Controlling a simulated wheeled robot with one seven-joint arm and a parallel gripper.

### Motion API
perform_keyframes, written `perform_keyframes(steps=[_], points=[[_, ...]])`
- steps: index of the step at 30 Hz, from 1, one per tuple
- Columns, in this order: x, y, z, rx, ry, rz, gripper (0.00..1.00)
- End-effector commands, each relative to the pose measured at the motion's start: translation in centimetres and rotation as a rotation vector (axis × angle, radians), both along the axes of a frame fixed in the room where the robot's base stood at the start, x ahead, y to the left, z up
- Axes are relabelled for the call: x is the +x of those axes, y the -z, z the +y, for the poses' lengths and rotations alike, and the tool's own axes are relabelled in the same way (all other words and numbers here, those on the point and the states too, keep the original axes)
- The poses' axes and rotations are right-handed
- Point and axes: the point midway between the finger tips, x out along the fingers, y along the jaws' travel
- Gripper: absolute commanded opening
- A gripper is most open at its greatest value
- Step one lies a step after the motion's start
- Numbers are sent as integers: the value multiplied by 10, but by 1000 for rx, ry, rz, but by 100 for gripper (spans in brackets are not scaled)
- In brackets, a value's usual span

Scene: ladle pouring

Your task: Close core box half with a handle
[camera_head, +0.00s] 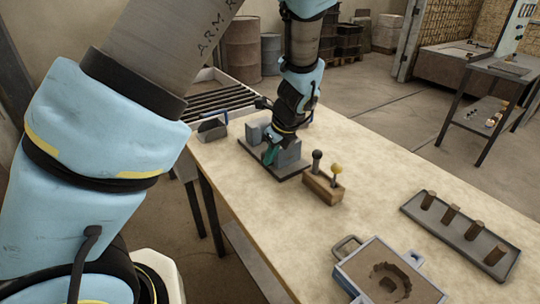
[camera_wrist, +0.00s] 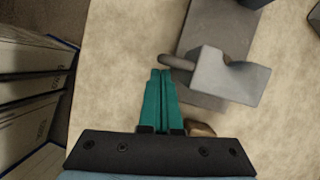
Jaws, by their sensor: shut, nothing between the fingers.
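The core box stands on a dark base plate (camera_head: 292,174) near the table's far left edge. Two grey blocks show there, a left half (camera_head: 254,133) and a right half (camera_head: 291,153), with my gripper partly in front of them. My gripper (camera_head: 268,156) points down at the box with teal fingers. In the wrist view the fingers (camera_wrist: 160,73) are shut and empty. Their tips are beside the rounded handle (camera_wrist: 176,62) of a grey box half (camera_wrist: 222,76); I cannot tell whether they touch it. The plate (camera_wrist: 215,28) shows beneath that half.
A wooden holder (camera_head: 321,189) with two knobbed tools stands just right of the box. A ladle (camera_head: 212,129) lies at the table's left edge. A tray (camera_head: 480,236) with several brown cores and a mould flask (camera_head: 352,282) are farther right. Bare tabletop lies between.

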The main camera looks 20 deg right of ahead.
Motion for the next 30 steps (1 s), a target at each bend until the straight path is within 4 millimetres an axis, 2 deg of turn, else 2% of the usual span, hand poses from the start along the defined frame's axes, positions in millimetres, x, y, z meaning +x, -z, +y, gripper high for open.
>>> perform_keyframes(steps=[6, 15, 18, 30], points=[[4, -1, 1, 0, -2, 0, 0], [44, -1, 10, 0, -5, 0, 0], [51, -1, 10, -1, -3, 0, 0], [55, -1, 12, 1, -3, -3, 0]])
